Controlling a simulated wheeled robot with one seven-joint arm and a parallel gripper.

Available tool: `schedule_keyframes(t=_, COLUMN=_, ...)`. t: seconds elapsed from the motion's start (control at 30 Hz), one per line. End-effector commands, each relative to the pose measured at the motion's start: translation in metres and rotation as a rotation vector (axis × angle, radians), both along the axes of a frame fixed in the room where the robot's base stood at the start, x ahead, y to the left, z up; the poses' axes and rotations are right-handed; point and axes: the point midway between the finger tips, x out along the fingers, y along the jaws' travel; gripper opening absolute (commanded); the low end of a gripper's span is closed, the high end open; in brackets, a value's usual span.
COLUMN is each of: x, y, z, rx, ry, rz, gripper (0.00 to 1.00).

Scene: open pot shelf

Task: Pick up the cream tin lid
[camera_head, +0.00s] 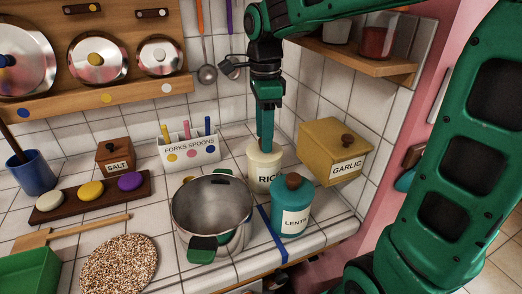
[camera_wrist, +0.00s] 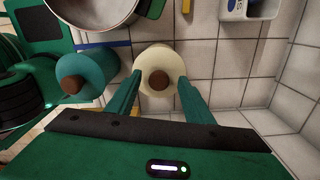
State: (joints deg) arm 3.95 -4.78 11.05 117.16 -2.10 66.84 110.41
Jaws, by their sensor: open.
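The cream tin (camera_head: 265,181), labelled RICE, stands on the tiled counter. Its cream lid (camera_head: 254,154) is on top, partly hidden by my gripper (camera_head: 266,146) in the head view. In the wrist view the lid (camera_wrist: 160,57) is a round cream disc with a brown knob (camera_wrist: 158,80). My gripper (camera_wrist: 160,92) is open, with one finger on the left and one on the right of the knob, near the lid's edges. I cannot tell whether the fingers touch the lid.
A teal LENTS tin (camera_head: 291,209) with a brown knob stands in front right. A steel pot (camera_head: 212,205) is at front left, the forks and spoons holder (camera_head: 190,150) behind left. A yellow GARLIC box (camera_head: 334,150) is close on the right. A wooden shelf (camera_head: 350,60) hangs above right.

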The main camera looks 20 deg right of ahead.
Motion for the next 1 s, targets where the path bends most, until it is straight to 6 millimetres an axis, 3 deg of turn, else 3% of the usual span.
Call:
schedule_keyframes(t=0.1, x=-0.0003, y=0.0001, z=-0.009, rx=0.0, ry=0.001, rz=0.0, gripper=0.47)
schedule_keyframes(t=0.37, x=-0.0001, y=0.0003, z=-0.0103, rx=0.0, ry=0.0, rz=0.001, gripper=0.45)
schedule_keyframes(t=0.53, x=0.0001, y=0.0004, z=-0.0102, rx=0.0, ry=0.0, rz=0.001, gripper=0.04)
schedule_keyframes(t=1.0, x=0.001, y=0.0015, z=-0.0018, rx=0.0, ry=-0.003, rz=0.003, gripper=0.03)
